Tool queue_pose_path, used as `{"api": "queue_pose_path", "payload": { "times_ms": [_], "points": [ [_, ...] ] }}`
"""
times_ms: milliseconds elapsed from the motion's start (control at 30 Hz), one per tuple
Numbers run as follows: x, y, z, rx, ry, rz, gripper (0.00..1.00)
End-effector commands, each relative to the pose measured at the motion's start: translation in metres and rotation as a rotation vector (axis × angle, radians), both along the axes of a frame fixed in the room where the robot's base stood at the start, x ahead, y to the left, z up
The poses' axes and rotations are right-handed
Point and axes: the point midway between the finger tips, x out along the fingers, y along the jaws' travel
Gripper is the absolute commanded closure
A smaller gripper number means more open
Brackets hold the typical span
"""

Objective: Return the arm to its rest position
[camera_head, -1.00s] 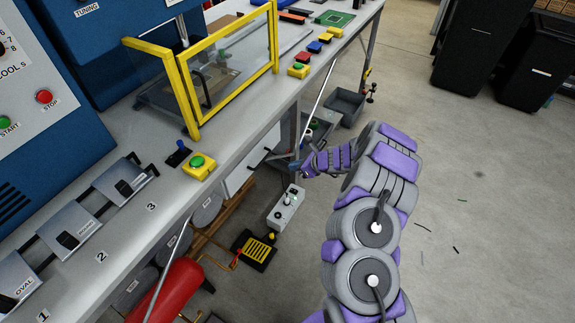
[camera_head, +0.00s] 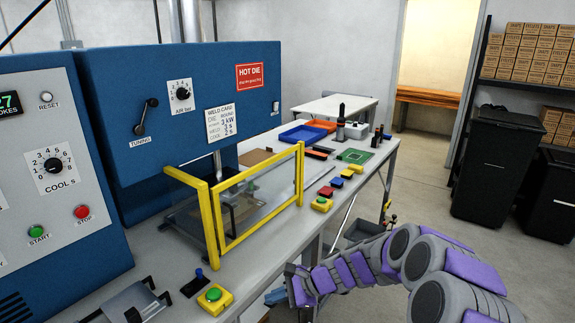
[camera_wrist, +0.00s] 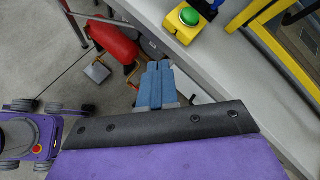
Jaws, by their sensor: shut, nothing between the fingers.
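My arm, grey and purple, reaches in from the lower right of the head view. My gripper (camera_head: 277,296) is low beside the front edge of the bench (camera_head: 262,262), below the yellow-framed guard. In the wrist view my gripper's blue fingers (camera_wrist: 155,86) lie together, shut with nothing between them. They point past the bench edge, with the floor and a red cylinder below. In the head view the fingers are small and partly hidden by the wrist.
A green button on a yellow box (camera_head: 215,297) sits at the bench edge near my gripper; it also shows in the wrist view (camera_wrist: 188,18). The yellow-framed guard (camera_head: 218,225) stands behind. Black bins (camera_head: 497,165) stand at right. Open floor lies between bench and bins.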

Motion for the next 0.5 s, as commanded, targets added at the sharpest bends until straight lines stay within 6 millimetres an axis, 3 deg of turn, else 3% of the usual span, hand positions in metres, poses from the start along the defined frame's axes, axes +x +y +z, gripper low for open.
{"api": "queue_pose_path", "payload": {
  "times_ms": [33,200,500],
  "points": [
    [-0.015,0.002,0.015,-0.02,-0.038,0.058,1.0],
    [-0.073,0.005,0.049,-0.1,-0.145,0.269,1.0],
    [-0.173,-0.02,0.08,-0.285,-0.291,0.607,1.0]
  ]
}}
